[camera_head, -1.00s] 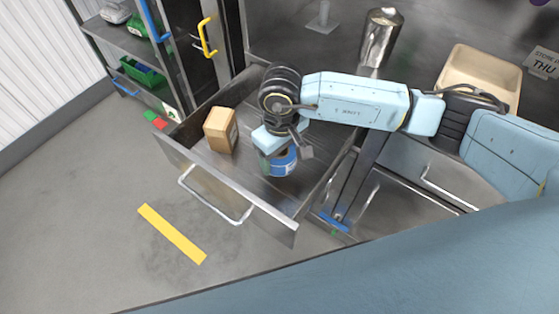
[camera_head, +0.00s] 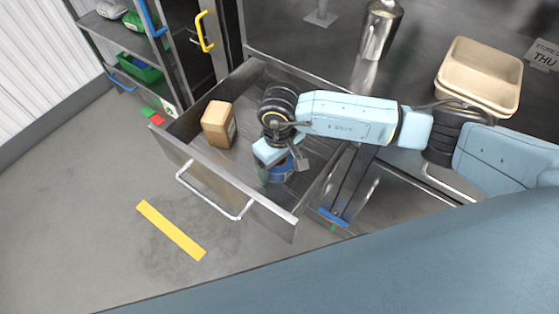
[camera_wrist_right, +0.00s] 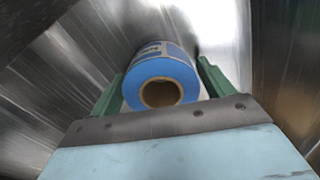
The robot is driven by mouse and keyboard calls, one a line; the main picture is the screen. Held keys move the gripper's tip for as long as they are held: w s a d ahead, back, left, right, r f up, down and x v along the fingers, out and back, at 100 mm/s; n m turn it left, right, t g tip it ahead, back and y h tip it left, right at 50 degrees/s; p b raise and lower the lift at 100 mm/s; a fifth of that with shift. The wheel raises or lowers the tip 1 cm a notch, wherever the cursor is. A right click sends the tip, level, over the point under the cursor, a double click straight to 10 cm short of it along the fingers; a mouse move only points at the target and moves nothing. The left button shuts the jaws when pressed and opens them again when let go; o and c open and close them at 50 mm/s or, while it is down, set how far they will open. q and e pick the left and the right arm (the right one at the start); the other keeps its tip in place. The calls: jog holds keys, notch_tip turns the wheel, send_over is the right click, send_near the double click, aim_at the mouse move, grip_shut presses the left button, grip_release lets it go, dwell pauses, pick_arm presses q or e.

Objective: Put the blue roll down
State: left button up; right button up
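The blue roll (camera_head: 276,170), with a brown core, is low in the pulled-out metal drawer (camera_head: 240,181), at its right side. Contact with the drawer floor is hidden in the head view. In the right wrist view the roll (camera_wrist_right: 160,75) stands end-on between the green fingers. My right gripper (camera_head: 279,168) reaches down over it. In the right wrist view this gripper (camera_wrist_right: 163,78) has its fingers around the roll, with a narrow gap at the right finger. The fingers look slightly open. My left gripper is not in view.
A cardboard box (camera_head: 218,124) stands in the drawer left of the roll, with bare floor between them. The drawer walls are close on the right. On the counter are a metal canister (camera_head: 378,32) and a beige bin (camera_head: 478,80). A shelf rack (camera_head: 119,40) stands at the upper left.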

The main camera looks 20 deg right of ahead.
jog(key=shift+o, duration=0.9)
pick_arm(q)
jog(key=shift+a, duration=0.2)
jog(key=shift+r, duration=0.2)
pick_arm(e)
jog(key=shift+r, duration=0.15)
notch_tip(320, 180, up, 10)
jog(key=shift+r+p, duration=0.25)
jog(key=shift+p, duration=0.3)
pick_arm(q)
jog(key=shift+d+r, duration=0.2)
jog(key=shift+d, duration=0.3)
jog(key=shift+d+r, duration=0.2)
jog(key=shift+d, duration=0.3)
pick_arm(e)
jog(key=shift+r, duration=0.75)
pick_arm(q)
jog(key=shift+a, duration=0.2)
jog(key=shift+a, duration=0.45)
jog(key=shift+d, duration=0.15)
